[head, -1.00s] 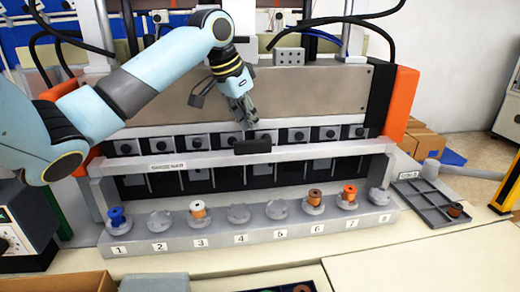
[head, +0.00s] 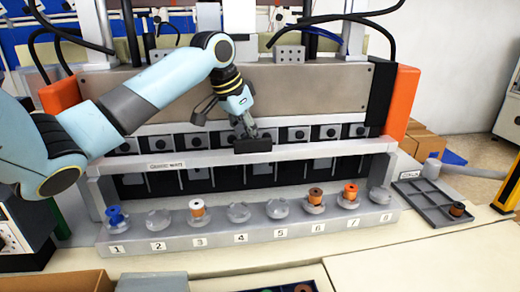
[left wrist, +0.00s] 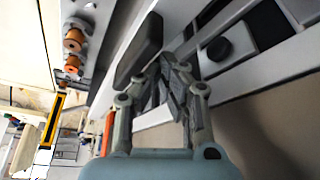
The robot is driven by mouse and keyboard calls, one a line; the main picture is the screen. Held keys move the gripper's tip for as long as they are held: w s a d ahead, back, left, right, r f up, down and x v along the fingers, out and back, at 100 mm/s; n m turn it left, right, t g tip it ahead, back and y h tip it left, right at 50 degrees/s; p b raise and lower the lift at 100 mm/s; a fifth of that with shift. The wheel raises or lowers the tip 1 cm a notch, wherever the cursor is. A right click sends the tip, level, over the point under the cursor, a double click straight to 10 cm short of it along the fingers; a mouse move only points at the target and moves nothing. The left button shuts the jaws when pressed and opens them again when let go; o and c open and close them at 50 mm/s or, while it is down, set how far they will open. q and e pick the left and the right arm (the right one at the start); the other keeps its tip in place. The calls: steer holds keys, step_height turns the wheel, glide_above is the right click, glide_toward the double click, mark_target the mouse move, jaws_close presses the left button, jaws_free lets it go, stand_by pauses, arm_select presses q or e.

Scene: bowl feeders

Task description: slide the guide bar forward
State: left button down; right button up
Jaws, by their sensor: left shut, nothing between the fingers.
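The guide bar (head: 320,154) is a pale horizontal rail with a label at its left, crossing the front of the machine above the numbered row. A black block handle (head: 252,146) sits at its middle; it also shows in the left wrist view (left wrist: 138,50). My left gripper (head: 250,135) is shut and empty, fingertips down, just behind the handle on the machine side. In the left wrist view its closed fingers (left wrist: 168,85) are right beside the handle; I cannot tell whether they touch. My right gripper is not in view.
Below the bar, a grey ledge (head: 275,235) has numbered round seats, several with spools. Orange end blocks (head: 402,103) flank the machine. A grey tray (head: 436,203) lies at right on the bench. The bench front right is clear.

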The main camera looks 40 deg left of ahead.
arm_select(q)
steer(key=shift+s+f, duration=0.15)
steer(key=shift+f, duration=0.45)
steer(key=shift+d, duration=0.1)
steer(key=shift+s+d+p, duration=0.85)
steer(key=shift+d+p, duration=0.1)
steer(key=shift+p, duration=0.1)
steer(key=shift+s+d+f+p, duration=0.1)
steer(key=shift+s+d+p, duration=0.25)
steer(key=shift+s+d, duration=0.7)
step_height(320, 180, up, 9)
glide_above(252, 150)
steer(key=s+d, duration=0.2)
steer(key=d, duration=0.1)
steer(key=shift+s+a, duration=0.1)
steer(key=shift+a, duration=0.1)
